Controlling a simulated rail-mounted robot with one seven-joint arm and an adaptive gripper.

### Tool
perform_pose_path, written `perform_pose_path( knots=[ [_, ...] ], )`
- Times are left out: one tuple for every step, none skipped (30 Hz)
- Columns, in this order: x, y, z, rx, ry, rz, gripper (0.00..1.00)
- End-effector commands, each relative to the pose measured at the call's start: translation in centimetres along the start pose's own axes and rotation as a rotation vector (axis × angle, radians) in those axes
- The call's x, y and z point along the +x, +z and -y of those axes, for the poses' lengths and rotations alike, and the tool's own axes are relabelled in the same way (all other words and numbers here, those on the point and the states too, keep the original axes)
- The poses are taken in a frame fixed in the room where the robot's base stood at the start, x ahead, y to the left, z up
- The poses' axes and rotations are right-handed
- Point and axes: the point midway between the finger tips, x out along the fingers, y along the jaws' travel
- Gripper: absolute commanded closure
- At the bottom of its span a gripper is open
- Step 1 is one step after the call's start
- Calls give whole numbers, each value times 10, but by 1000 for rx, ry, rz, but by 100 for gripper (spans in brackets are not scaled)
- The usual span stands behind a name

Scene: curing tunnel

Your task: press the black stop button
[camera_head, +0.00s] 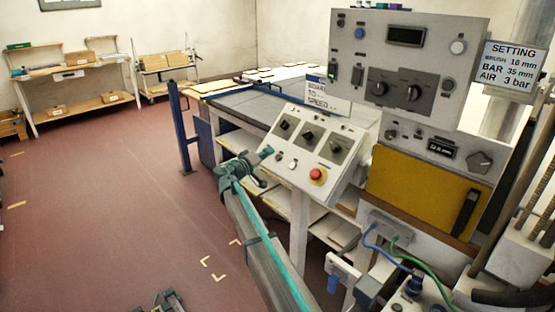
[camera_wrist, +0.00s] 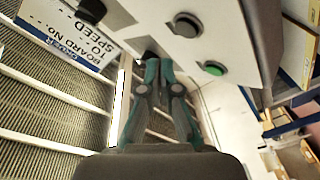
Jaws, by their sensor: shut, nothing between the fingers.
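The slanted grey control panel (camera_head: 312,150) stands at the middle of the head view, with dark knobs and a row of small buttons along its lower part. My gripper (camera_head: 267,152) is shut and empty at the panel's lower left edge. In the wrist view my gripper's fingertips (camera_wrist: 159,66) point at the panel face (camera_wrist: 208,40). A small black button (camera_wrist: 149,57) shows just beyond the tips and is partly hidden by them. I cannot tell whether they touch. A green button (camera_wrist: 212,68) sits to the right of the fingertips.
Dark knobs (camera_wrist: 186,25) are above the buttons. A conveyor table (camera_head: 250,103) lies behind the panel. A yellow plate (camera_head: 420,190) is to the right. The floor at left is mostly clear.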

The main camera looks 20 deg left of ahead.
Motion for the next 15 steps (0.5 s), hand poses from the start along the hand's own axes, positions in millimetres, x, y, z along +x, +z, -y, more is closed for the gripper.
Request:
perform_pose_path(
  knots=[
    [-4, -2, -2, 1, 0, -1, 100],
    [-6, -4, -4, 1, 0, -1, 100],
    [-8, -6, -6, 2, 0, -1, 100],
    [-10, -7, -7, 2, 0, -1, 100],
    [-12, -8, -9, 2, 0, -1, 100],
    [-14, -10, -10, 2, -1, -1, 100],
    [-15, -11, -11, 2, -1, 0, 100],
    [-16, -12, -12, 1, -1, 0, 100],
    [-18, -12, -12, 1, -1, 0, 100],
    [-18, -13, -13, 1, 0, 0, 100],
    [-18, -13, -13, 0, 0, 0, 100],
    [-18, -13, -13, 0, 0, 0, 100],
    [-18, -13, -13, 0, 0, 0, 100],
    [-18, -13, -13, 0, 0, 0, 100],
    [-18, -13, -13, 0, 0, 0, 100]
  ],
)
